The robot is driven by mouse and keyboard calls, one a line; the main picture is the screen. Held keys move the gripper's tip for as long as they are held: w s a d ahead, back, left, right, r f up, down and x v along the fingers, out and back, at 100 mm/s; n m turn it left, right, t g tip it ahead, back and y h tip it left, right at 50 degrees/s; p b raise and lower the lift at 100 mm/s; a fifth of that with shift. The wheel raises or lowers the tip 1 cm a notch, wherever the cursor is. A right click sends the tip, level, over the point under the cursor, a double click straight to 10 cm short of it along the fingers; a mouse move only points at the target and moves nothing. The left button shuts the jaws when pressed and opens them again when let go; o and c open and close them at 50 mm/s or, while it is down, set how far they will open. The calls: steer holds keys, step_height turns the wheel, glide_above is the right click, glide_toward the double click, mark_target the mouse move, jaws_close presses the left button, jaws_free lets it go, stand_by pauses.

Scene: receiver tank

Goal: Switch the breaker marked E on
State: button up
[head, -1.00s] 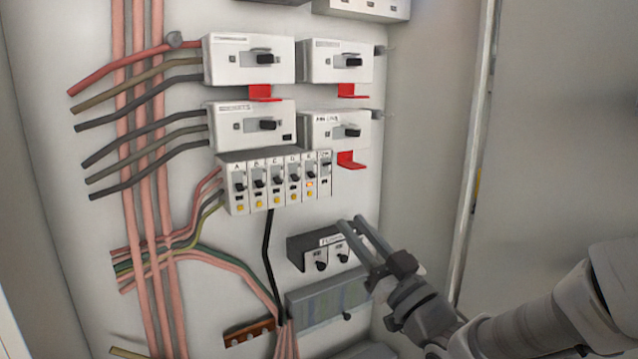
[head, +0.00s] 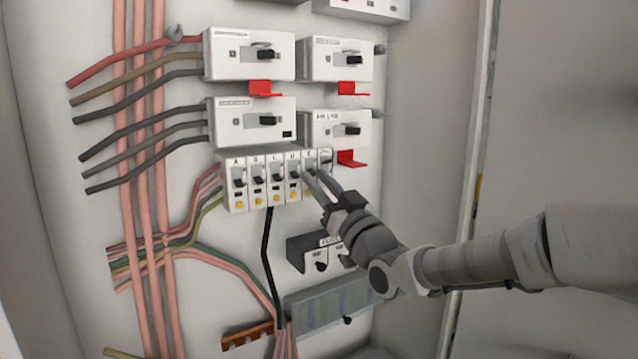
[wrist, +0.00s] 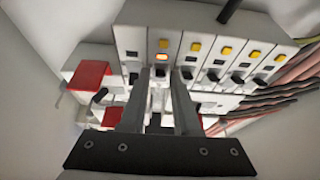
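The breaker marked E (head: 309,158) is in the row of small white breakers, second from the right end. In the head view my gripper's fingers hide its lower part. My gripper (head: 314,174) is at the front of breaker E. In the wrist view my gripper (wrist: 160,76) is open, its two fingers apart on either side of E's column.
Breaker D (head: 292,174) is close on the left, and an end breaker (head: 325,158) on the right. Above are large switches with red tabs, one red tab (head: 351,158) near my gripper. A dark box with knobs (head: 312,252) sits below. Free room lies to the right.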

jaws_close()
